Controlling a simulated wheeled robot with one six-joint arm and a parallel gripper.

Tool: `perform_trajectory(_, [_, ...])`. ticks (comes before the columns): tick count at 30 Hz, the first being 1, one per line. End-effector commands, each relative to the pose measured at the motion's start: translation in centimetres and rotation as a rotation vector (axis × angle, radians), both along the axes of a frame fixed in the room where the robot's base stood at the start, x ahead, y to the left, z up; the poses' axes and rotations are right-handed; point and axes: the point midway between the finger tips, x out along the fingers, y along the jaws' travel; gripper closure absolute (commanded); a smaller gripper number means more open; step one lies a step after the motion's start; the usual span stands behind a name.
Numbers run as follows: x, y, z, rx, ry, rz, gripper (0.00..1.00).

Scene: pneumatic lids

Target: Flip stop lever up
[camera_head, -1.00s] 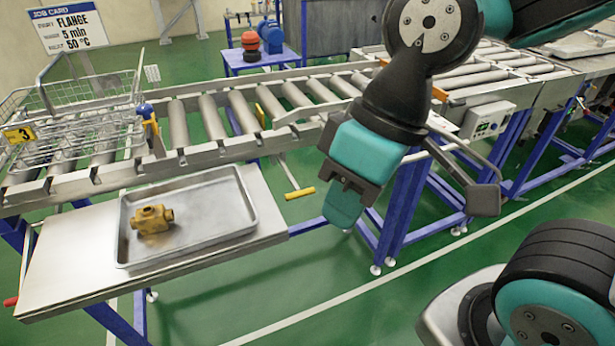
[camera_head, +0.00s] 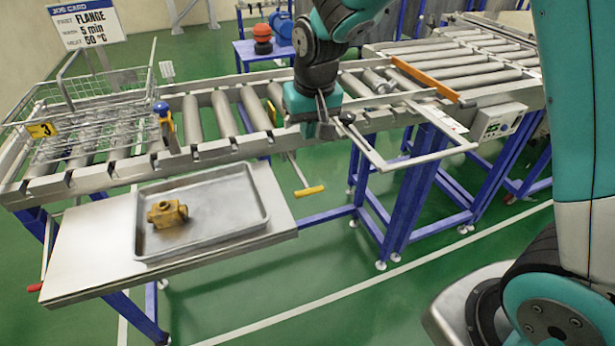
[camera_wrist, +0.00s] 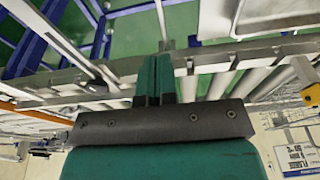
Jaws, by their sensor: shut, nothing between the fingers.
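A hanging lever with a yellow grip (camera_head: 310,191) sticks out below the front rail of the roller conveyor, its grip low; it looks like the stop lever. A yellow plate (camera_head: 272,112) stands between the rollers above it. My gripper (camera_head: 309,130) is shut and empty at the conveyor's front rail, above and right of the yellow grip and apart from it. In the wrist view my shut teal fingers (camera_wrist: 155,77) point towards the rail. The yellow grip cannot be made out in the wrist view.
A metal bar frame with a black knob (camera_head: 347,117) juts out just right of my gripper. A side table holds a tray (camera_head: 255,222) with a yellow-brown part (camera_head: 167,213). A wire basket (camera_head: 75,130) sits at the left. A control box (camera_head: 500,122) is at the right.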

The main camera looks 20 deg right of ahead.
Motion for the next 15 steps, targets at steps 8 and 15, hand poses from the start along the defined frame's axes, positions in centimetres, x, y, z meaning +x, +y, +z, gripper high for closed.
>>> perform_trajectory(8, [0.1, 0.0, -1.1, 0.000, 0.004, 0.002, 1.00])
perform_trajectory(15, [0.9, 0.1, -5.4, 0.000, 0.008, 0.002, 1.00])
